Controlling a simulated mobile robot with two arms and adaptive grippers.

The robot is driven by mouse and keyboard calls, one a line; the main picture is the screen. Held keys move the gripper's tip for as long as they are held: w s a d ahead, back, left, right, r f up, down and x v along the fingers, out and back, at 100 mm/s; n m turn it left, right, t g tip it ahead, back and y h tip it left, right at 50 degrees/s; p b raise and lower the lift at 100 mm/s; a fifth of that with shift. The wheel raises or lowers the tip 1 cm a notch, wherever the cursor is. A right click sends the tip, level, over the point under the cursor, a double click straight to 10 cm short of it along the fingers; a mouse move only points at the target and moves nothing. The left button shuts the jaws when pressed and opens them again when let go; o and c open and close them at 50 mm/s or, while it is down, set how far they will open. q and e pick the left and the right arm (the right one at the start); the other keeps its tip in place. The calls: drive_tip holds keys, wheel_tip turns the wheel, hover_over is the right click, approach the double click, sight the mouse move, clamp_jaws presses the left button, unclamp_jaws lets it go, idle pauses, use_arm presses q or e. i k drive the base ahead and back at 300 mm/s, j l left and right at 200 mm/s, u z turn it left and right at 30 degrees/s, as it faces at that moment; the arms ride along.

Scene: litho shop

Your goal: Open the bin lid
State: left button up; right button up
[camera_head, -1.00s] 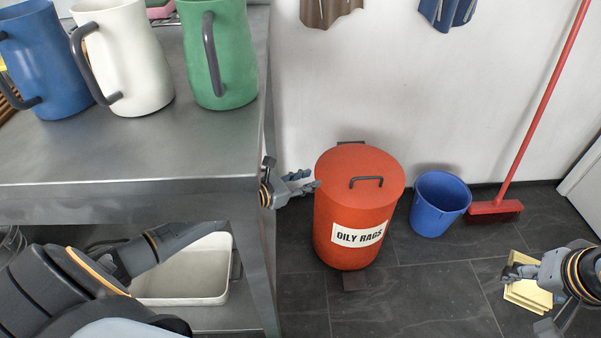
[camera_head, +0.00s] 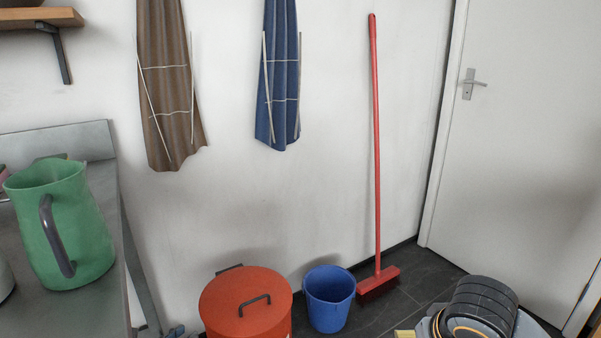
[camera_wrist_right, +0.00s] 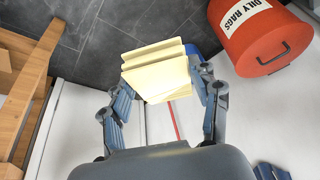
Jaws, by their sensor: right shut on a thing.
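The red bin (camera_head: 286,328) stands on the floor by the wall, cut off by the bottom of the head view. Its round lid (camera_head: 222,305) lies flat on top, with a dark handle (camera_head: 255,303) across it. The right wrist view also shows the bin (camera_wrist_right: 240,50), with its OILY RAGS label. My left gripper (camera_head: 174,332) barely shows at the bottom edge, left of the bin; its fingers are too cut off to judge. My right gripper (camera_wrist_right: 160,78) is shut on a pale yellow layered stack (camera_wrist_right: 160,90), away from the bin.
A blue bucket (camera_head: 329,305) stands right of the bin, and a red broom (camera_head: 377,150) leans on the wall beside it. A steel bench (camera_head: 100,175) with a green jug (camera_head: 68,225) is at left. A white door (camera_head: 520,150) is at right.

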sight(245, 291)
drive_tip(key=k+j, duration=0.25)
drive_tip(key=k, duration=0.15)
drive_tip(key=k+j, duration=0.25)
drive_tip(key=k, duration=0.2)
